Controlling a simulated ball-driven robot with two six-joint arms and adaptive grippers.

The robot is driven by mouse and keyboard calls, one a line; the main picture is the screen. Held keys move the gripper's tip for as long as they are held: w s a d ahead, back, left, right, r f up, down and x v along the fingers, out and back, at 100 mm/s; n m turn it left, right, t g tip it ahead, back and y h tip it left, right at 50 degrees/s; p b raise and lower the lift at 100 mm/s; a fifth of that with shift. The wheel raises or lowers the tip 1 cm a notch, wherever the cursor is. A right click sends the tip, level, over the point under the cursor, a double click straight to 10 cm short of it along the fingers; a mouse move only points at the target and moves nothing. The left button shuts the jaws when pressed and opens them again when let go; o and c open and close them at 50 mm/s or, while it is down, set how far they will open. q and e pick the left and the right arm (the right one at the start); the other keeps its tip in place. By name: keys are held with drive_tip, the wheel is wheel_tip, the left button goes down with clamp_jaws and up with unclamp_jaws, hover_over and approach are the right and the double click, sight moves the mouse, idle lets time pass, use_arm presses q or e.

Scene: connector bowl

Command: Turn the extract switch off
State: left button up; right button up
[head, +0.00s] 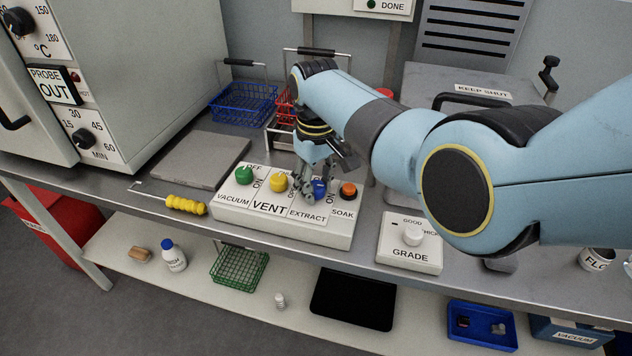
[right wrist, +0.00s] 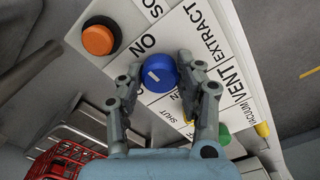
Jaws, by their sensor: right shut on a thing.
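The white switch panel (head: 240,213) stands on the bench with knobs labelled VACUUM, VENT, EXTRACT and SOAK. The extract switch is a blue knob (head: 320,189) above the EXTRACT label; it also shows in the right wrist view (right wrist: 158,75), with a short white mark on its top and the word ON near it. My right gripper (head: 316,184) reaches down over it. In the right wrist view its two fingers (right wrist: 160,66) are closed on opposite sides of the blue knob. The OFF label for this knob is hidden. My left gripper is not in view.
A green knob (head: 244,175) and a yellow knob (head: 278,182) sit left of the blue one, and an orange button (head: 348,190) close on its right. The GRADE box (head: 409,243) stands further right. A yellow-handled tool (head: 185,205) and a grey plate (head: 199,158) lie left.

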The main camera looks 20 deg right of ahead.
drive_tip(key=n+p, duration=0.2)
drive_tip(key=n, duration=0.1)
drive_tip(key=shift+r+n, duration=0.1)
drive_tip(key=shift+n, duration=0.2)
drive_tip(key=n+p, duration=0.1)
drive_tip(key=n, duration=0.3)
drive_tip(key=shift+n, duration=0.3)
drive_tip(key=n+p, duration=0.1)
drive_tip(key=n, duration=0.8)
drive_tip(key=shift+p, duration=0.4)
drive_tip(key=o, duration=1.1)
drive_tip(key=shift+o, duration=0.2)
